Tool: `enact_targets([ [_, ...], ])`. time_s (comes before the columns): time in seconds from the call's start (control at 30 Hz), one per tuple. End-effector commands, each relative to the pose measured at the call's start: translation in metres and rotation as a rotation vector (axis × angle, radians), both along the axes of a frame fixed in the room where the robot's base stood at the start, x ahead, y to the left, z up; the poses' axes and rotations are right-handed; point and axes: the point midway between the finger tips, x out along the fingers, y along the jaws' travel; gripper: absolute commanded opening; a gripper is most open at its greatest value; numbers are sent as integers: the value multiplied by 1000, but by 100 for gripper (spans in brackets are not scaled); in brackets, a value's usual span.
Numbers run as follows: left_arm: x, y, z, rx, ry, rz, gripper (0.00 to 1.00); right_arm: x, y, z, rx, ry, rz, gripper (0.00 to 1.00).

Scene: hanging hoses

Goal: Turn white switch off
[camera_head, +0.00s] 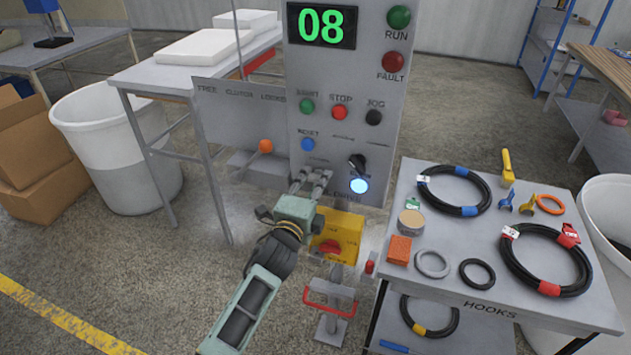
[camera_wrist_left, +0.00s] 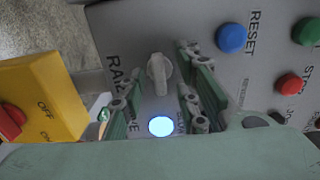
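A pale grey-white rotary switch (camera_wrist_left: 158,75) shows in the left wrist view on the grey panel (camera_head: 345,90). A lit bluish-white lamp (camera_wrist_left: 160,126) is beside it; the lamp (camera_head: 359,186) also glows in the head view. My left gripper (camera_wrist_left: 157,88) is open, with one finger on each side of the switch and visible gaps between. In the head view the left gripper (camera_head: 313,182) is at the lower panel and covers the switch. The switch's label is partly hidden. My right gripper is not in view.
A black switch (camera_head: 357,163) is above the lamp. A yellow box (camera_head: 342,235) with a red knob stands just below the gripper. Blue, red and green buttons are higher on the panel. A cart (camera_head: 455,255) with hoses is at the right, a table (camera_head: 160,75) at the left.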

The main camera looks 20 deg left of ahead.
Motion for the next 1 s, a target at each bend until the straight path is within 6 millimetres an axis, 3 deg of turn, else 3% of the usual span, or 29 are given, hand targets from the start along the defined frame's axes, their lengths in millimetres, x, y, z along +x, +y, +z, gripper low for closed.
enact_targets([
  [0.37,5,0,0,-1,0,-1,29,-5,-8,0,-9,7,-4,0],
  [0.7,5,0,0,-1,0,0,0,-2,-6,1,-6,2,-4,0],
  [1.0,5,0,-1,-5,1,0,0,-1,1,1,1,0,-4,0],
])
